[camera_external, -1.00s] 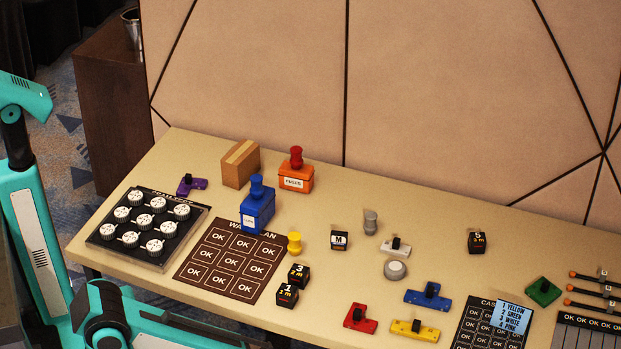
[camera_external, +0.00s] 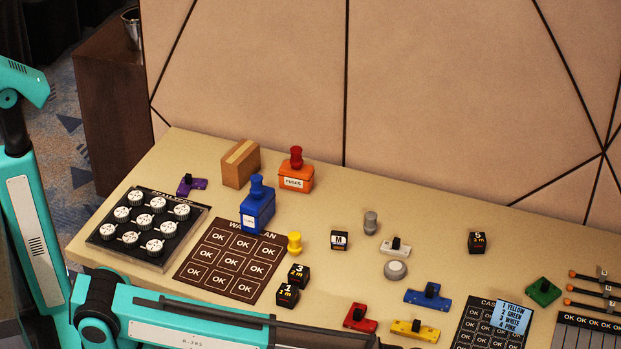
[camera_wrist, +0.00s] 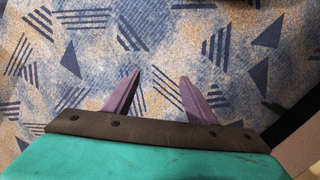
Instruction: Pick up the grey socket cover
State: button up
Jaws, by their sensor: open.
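Two small grey pieces lie near the middle of the table in the external view. One is a low round grey cap (camera_external: 396,270) with a paler top, which looks most like the grey socket cover. The other is an upright grey knob-like cylinder (camera_external: 371,222) behind it and to its left. In the wrist view my gripper (camera_wrist: 160,77) has its two purple fingers apart, with nothing between them. It points at patterned carpet, and neither grey piece shows there. In the external view my fingertips are not visible.
A white piece with a black handle (camera_external: 397,246) sits close behind the round cap. A blue piece (camera_external: 428,296) lies in front and to the right. Several numbered black cubes, coloured pieces and boxes are spread about. A panelled wall (camera_external: 440,100) stands behind the table (camera_external: 340,275).

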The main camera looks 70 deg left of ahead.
jog(key=w+d+r+m+h+p, duration=0.1)
jog(key=w+r, duration=0.4)
jog(key=r, duration=0.3)
jog(key=w+d+r+h+p, duration=0.1)
jog(key=w+r, duration=0.5)
jog(key=r, duration=0.2)
jog(key=w+a+r+t, duration=0.1)
jog(key=w+a+r, duration=0.5)
jog(key=a+r, duration=0.15)
notch_tip(320, 180, up, 10)
jog(key=n+t+y+b, duration=0.2)
jog(key=n, duration=0.2)
send_over(371, 216)
jog(key=shift+s+d+f, duration=0.1)
jog(key=shift+f, duration=0.1)
notch_tip(371, 216, down, 8)
jog(key=shift+f+p, duration=0.1)
jog(key=shift+p, duration=0.35)
jog(key=shift+f, duration=0.1)
